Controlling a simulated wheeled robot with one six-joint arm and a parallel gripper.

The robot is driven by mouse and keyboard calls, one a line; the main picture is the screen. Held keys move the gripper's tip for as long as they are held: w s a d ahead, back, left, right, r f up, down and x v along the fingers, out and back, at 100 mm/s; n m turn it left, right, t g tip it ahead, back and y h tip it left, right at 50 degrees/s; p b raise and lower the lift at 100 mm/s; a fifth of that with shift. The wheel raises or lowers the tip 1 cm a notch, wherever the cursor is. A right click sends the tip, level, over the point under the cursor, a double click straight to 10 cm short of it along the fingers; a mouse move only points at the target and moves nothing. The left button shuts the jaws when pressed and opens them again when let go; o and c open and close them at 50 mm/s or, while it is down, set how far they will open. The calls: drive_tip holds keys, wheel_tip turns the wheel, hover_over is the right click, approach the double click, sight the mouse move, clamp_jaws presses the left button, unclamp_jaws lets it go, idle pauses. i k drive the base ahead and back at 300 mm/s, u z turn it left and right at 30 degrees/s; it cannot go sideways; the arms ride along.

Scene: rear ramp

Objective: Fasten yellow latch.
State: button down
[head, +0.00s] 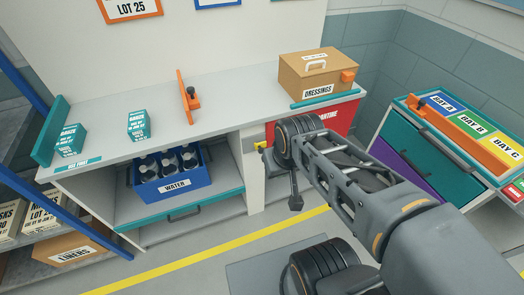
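A small yellow piece (261,145), which looks like the yellow latch, shows at the front of the counter, at the left edge of the red quarantine front (343,117). Only a little of it shows; my arm's dark ringed wrist is just right of it in the picture and covers what lies behind. The latch's position is not clear. My gripper is at the far end of my arm, mostly hidden by the wrist. Its fingertips cannot be made out, nor whether it touches the latch or holds anything.
A cardboard dressings box (314,73) stands on the counter (235,95) above the red front. A blue water crate (174,182) with bottles sits in the open bay at left. A cabinet (405,150) with bay labels stands at right. The floor before the open bay is clear.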

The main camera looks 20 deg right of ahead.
sight(260, 146)
drive_tip(key=z, duration=0.35)
drive_tip(key=i, duration=0.65)
drive_tip(key=u, duration=2.3)
